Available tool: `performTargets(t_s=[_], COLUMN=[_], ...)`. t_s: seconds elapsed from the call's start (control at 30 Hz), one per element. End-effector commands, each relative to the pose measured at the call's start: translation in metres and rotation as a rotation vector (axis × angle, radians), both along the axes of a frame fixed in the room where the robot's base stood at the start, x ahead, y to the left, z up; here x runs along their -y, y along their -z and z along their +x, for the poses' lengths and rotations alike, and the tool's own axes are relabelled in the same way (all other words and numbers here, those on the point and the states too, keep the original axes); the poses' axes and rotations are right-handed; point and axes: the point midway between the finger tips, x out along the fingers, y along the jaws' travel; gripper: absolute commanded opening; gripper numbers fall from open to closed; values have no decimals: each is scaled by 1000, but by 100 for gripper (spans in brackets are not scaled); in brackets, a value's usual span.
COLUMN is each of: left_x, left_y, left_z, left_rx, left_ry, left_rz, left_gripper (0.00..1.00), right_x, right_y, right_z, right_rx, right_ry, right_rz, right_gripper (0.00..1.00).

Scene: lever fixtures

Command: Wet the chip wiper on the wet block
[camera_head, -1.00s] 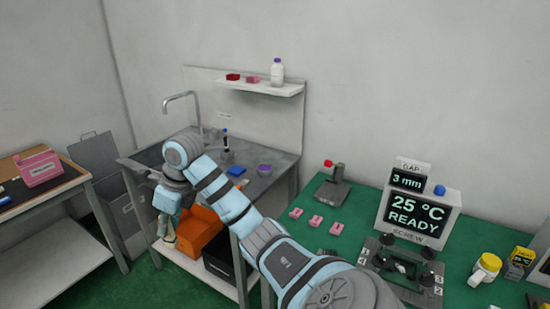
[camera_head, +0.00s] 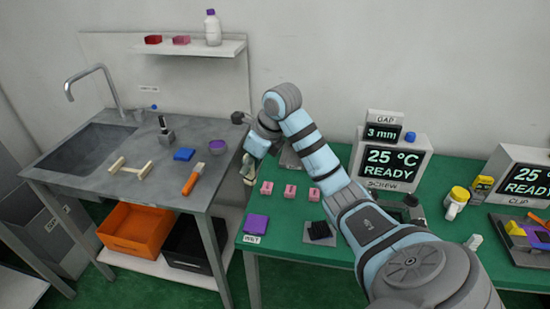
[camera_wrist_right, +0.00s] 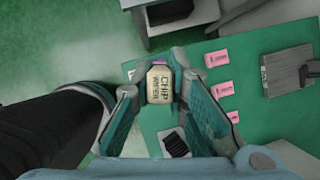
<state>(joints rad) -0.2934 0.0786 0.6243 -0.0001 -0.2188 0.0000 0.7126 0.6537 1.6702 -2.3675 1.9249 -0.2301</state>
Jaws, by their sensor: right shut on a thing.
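My right gripper (camera_head: 250,168) is shut on the chip wiper, near the left edge of the green table. In the right wrist view the chip wiper (camera_wrist_right: 160,84) is a beige piece with its name printed on it, between the two fingers (camera_wrist_right: 160,100). The wet block (camera_head: 257,223) is a purple block on the table's front left corner, with a white label in front. The gripper is above and behind it, apart from it. In the wrist view only a sliver of purple shows behind the wiper. My left gripper is not in view.
Several pink blocks (camera_head: 290,190) and a dark pad (camera_head: 320,231) lie on the green table (camera_head: 285,245). A screen unit (camera_head: 392,165) stands behind my arm. The grey sink bench (camera_head: 110,190), with a blue block (camera_head: 184,154) and an orange-handled tool (camera_head: 192,180), is at left.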

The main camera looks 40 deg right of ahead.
Motion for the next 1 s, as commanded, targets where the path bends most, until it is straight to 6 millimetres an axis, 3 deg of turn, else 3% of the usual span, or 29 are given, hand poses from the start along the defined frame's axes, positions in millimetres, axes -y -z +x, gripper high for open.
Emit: performTargets(t_s=[0.03, 0.1, 0.2, 0.43, 0.7, 1.0], left_x=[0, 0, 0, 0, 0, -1], left_y=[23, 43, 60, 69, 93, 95], left_z=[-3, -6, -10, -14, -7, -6], left_rx=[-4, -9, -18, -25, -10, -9], left_ry=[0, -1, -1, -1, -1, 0], left_rz=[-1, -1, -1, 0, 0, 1], left_gripper=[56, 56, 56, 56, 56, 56], right_x=[3, 2, -6, -9, -9, -10], right_y=[37, 72, 100, 116, 153, 158], right_z=[-5, -11, -21, -25, -25, -24], right_rx=[35, 113, 201, 237, 236, 236], right_ry=[-35, -118, -225, -262, -263, -263], right_rz=[-38, -97, -153, -168, -167, -167], right_gripper=[0, 0, 0, 0, 0, 0])
